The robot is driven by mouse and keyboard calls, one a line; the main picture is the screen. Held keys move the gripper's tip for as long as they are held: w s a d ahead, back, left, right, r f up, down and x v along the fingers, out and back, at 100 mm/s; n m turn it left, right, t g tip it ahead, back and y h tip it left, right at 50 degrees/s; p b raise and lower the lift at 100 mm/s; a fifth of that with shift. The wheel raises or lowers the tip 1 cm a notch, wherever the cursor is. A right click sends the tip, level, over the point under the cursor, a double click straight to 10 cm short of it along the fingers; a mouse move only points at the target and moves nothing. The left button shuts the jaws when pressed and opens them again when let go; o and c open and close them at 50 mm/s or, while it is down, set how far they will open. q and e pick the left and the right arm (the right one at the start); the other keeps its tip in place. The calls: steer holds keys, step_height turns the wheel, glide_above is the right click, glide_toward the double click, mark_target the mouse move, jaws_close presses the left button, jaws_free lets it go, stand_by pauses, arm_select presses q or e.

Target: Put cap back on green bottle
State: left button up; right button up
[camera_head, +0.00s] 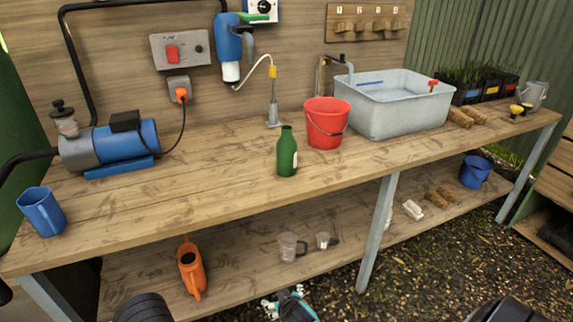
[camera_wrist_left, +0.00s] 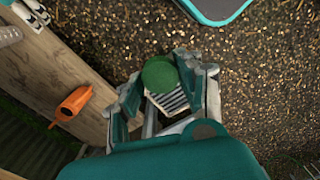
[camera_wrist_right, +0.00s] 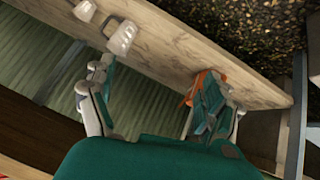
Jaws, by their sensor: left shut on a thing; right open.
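The green bottle (camera_head: 287,155) stands upright on the workbench (camera_head: 225,185), left of the red bucket, with no cap visible on its narrow neck. My left gripper (camera_wrist_left: 163,78) is shut on a round green cap (camera_wrist_left: 158,73), over the gravel floor and away from the bottle; it is not clearly seen in the head view. My right gripper (camera_head: 290,304) shows at the bottom of the head view, in front of the bench. In the right wrist view my right gripper (camera_wrist_right: 152,82) has its fingers spread and nothing between them.
A grey tub (camera_head: 402,108) is farther right. A blue pump (camera_head: 130,145) and blue jug (camera_head: 42,212) are left. The bench in front of the bottle is clear.

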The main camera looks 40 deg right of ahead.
arm_select(q)
steer(key=s+d+r+n+b, duration=0.1)
steer(key=s+d+n+b, duration=0.1)
steer(key=d+n, duration=0.2)
steer(key=d, duration=0.3)
steer(key=shift+d+n, duration=0.25)
steer(key=shift+n, duration=0.15)
arm_select(e)
steer(key=w+d+r+m+t+h, duration=0.2)
steer(key=w+d+r, duration=0.2)
steer(key=r, duration=0.6)
steer(key=w+d+r+m+t+h, duration=0.2)
steer(key=w+d+r, duration=0.2)
steer(key=r, duration=0.7)
steer(key=w+d+r+m+t+h, duration=0.2)
steer(key=w+r, duration=0.5)
steer(key=r, duration=0.4)
steer(key=shift+d+r+t+h, duration=0.2)
steer(key=shift+d+t+h, duration=0.2)
steer(key=shift+d, duration=0.5)
arm_select(q)
steer(key=shift+w+d+r, duration=0.1)
